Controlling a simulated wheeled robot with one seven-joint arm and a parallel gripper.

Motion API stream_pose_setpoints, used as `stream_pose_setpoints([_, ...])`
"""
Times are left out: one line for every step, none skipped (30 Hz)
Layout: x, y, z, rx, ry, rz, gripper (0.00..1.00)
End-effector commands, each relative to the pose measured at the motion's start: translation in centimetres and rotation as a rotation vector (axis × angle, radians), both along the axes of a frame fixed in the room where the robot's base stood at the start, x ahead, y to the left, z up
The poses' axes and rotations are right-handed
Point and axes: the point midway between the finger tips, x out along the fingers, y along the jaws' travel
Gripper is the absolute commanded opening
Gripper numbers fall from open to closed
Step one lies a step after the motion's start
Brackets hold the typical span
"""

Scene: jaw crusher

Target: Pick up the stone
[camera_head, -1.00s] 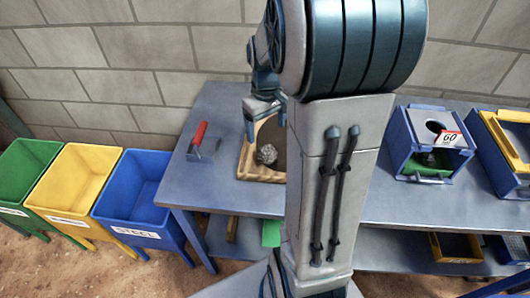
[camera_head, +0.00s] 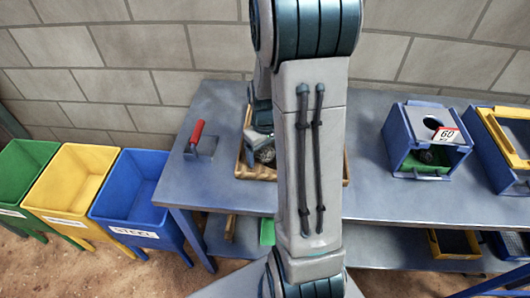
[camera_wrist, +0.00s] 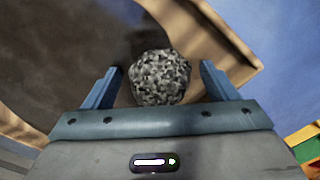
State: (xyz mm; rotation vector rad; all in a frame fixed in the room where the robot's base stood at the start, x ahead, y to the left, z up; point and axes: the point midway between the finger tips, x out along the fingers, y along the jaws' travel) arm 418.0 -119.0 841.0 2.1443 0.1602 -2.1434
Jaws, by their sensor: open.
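The stone (camera_wrist: 160,78) is a rough, speckled grey lump. In the wrist view it sits between the two blue fingers of my open gripper (camera_wrist: 160,88), with small gaps showing on both sides. In the head view the stone (camera_head: 265,154) lies in a wooden tray (camera_head: 243,172) on the workbench, partly hidden by my gripper (camera_head: 262,143). My arm covers much of the tray there.
Green (camera_head: 22,180), yellow (camera_head: 72,180) and blue (camera_head: 133,195) bins stand left of the bench.

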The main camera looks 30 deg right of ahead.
Motion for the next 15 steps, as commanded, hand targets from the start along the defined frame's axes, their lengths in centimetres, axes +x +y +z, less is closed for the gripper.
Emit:
stream_pose_setpoints([0.0,0.0,0.02,0.0,0.0,0.0,0.8])
stream_pose_setpoints([0.0,0.0,0.02,0.0,0.0,0.0,0.8])
stream_pose_setpoints([0.0,0.0,0.03,0.0,0.0,0.0,0.8])
stream_pose_setpoints([0.0,0.0,0.03,0.0,0.0,0.0,0.72])
stream_pose_setpoints([0.0,0.0,0.04,0.0,0.0,0.0,0.64])
stream_pose_setpoints([0.0,0.0,0.04,0.0,0.0,0.0,0.52])
stream_pose_setpoints([0.0,0.0,0.04,0.0,0.0,0.0,0.44])
stream_pose_setpoints([0.0,0.0,0.04,0.0,0.0,0.0,0.36])
stream_pose_setpoints([0.0,0.0,0.05,0.0,0.0,0.0,0.25])
stream_pose_setpoints([0.0,0.0,0.05,0.0,0.0,0.0,0.22])
stream_pose_setpoints([0.03,-0.01,0.09,0.0,-0.001,0.0,0.22])
stream_pose_setpoints([0.03,-0.01,0.09,0.0,-0.001,0.0,0.22])
stream_pose_setpoints([0.03,-0.01,0.09,0.0,-0.001,0.0,0.22])
stream_pose_setpoints([0.03,-0.01,0.1,0.0,-0.001,0.0,0.22])
stream_pose_setpoints([0.03,-0.01,0.1,0.0,-0.001,0.0,0.22])
